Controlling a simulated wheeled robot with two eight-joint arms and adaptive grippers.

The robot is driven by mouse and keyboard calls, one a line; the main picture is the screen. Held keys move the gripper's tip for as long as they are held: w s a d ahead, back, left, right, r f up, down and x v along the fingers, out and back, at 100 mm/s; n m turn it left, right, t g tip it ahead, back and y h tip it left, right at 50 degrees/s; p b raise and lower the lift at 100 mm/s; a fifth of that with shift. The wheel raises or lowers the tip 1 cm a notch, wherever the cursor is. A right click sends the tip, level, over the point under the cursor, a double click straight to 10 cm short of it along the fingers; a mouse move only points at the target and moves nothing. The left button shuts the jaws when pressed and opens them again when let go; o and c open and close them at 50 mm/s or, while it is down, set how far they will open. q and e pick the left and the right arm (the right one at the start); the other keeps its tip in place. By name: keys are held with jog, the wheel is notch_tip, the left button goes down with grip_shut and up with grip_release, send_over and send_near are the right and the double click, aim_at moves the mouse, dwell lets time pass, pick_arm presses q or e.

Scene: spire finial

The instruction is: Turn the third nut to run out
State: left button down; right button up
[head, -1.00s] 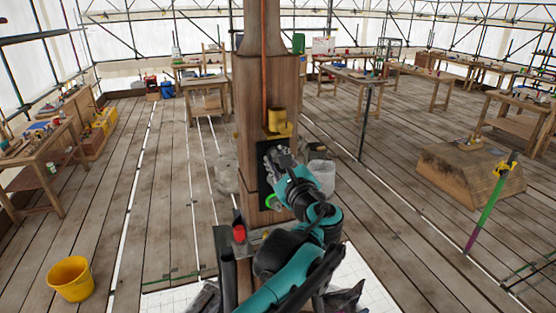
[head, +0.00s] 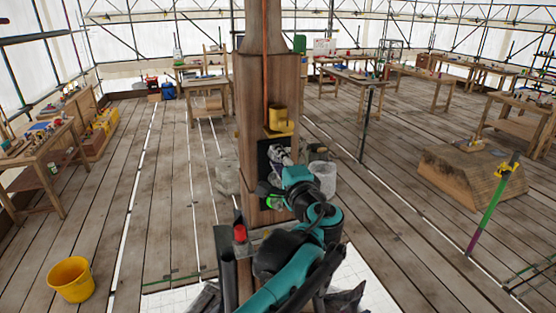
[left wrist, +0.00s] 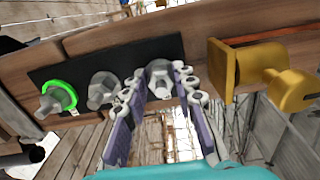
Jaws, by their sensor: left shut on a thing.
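A dark plate (left wrist: 75,64) on the wooden post (head: 262,85) carries three grey nuts in a row in the left wrist view. One nut (left wrist: 57,99) has a bright green ring around it, at the plate's left end. The middle nut (left wrist: 103,90) is free of the fingers. The nut at the right end (left wrist: 159,76) sits between the fingers of my left gripper (left wrist: 160,84), which is shut on it. In the head view my left gripper (head: 279,155) is at the plate and hides most of the nuts. My right gripper is not in view.
A yellow bracket (left wrist: 262,66) sticks out of the post close beside the right-end nut; it also shows in the head view (head: 279,120). A red cap (head: 240,233) stands near the post's foot. A yellow bucket (head: 71,279) is on the floor at left.

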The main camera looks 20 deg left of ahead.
pick_arm(q)
jog(key=shift+w+d+f+n+b, duration=0.1)
jog(key=shift+n+b, duration=0.05)
jog(key=shift+n, duration=4.7)
jog(key=shift+w+d+f+n+b, duration=0.1)
jog(key=shift+d+n+b, duration=0.05)
jog(key=shift+n, duration=4.75)
jog(key=shift+w+d+f+n+b, duration=0.1)
jog(key=shift+n+b, duration=0.05)
jog(key=shift+n, duration=4.7)
jog(key=c, duration=1.2)
grip_release()
jog(key=shift+r, duration=0.1)
jog(key=shift+s, duration=0.1)
